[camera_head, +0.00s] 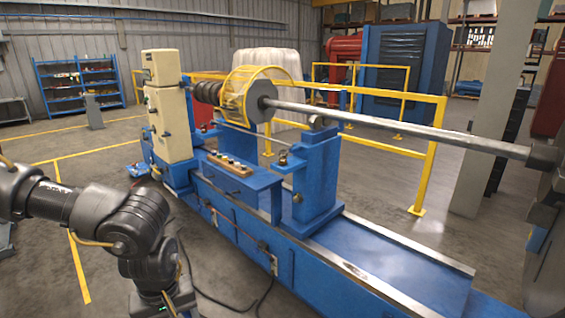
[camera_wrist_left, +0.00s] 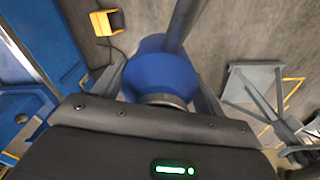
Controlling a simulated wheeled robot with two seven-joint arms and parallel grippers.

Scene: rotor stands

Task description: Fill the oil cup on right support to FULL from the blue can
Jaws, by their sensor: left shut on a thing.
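My left gripper (camera_wrist_left: 158,98) is shut on the blue can (camera_wrist_left: 160,72), whose rounded blue body shows between the grey fingers in the left wrist view. A dark bluish spout or tube (camera_wrist_left: 184,22) runs from the can toward the top edge. In the head view my left arm comes in from the left and bends down; the gripper and can are below the frame. The blue right support (camera_head: 318,172) stands on the machine bed under the long shaft. A small cup-like fitting (camera_head: 283,159) sits at its left side; its oil level cannot be read. My right gripper is not in view.
A blue bench (camera_head: 240,186) with a wooden tray of small parts stands left of the support. The long steel shaft (camera_head: 400,132) runs overhead to the right. Yellow railings (camera_head: 428,160) stand behind. Dark cables lie on the floor beside the blue bed (camera_head: 400,275).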

